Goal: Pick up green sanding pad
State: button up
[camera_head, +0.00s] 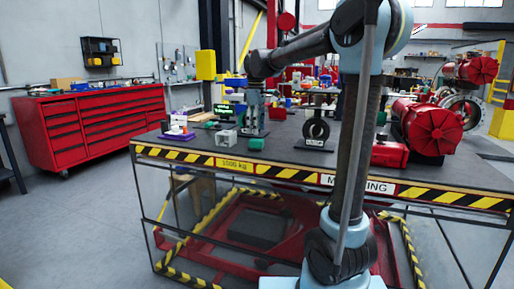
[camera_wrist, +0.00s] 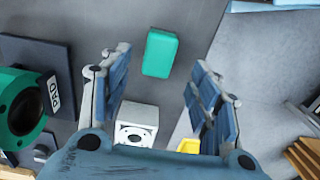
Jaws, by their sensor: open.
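The green sanding pad (camera_wrist: 160,53) is a small green block with rounded corners, lying flat on the grey tabletop in the wrist view. My gripper (camera_wrist: 158,74) is open, with its blue-grey fingers on either side of the line to the pad. The pad shows beyond the fingertips, apart from them, and nothing is between the fingers. In the head view my gripper (camera_head: 254,122) hangs down over the front part of the workbench. A small green block (camera_head: 257,144) near the bench's front edge appears to be the same pad.
A white box with a round opening (camera_wrist: 136,125) and a yellow item (camera_wrist: 188,146) lie near the gripper base. A green ring-shaped part (camera_wrist: 22,105) is at left. The head view shows a black ring stand (camera_head: 316,130) and red actuators (camera_head: 430,127) at right.

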aim_at(257, 140)
jog(key=shift+w+d+f, duration=0.1)
jog(key=shift+f, duration=3.1)
jog(key=c, duration=1.2)
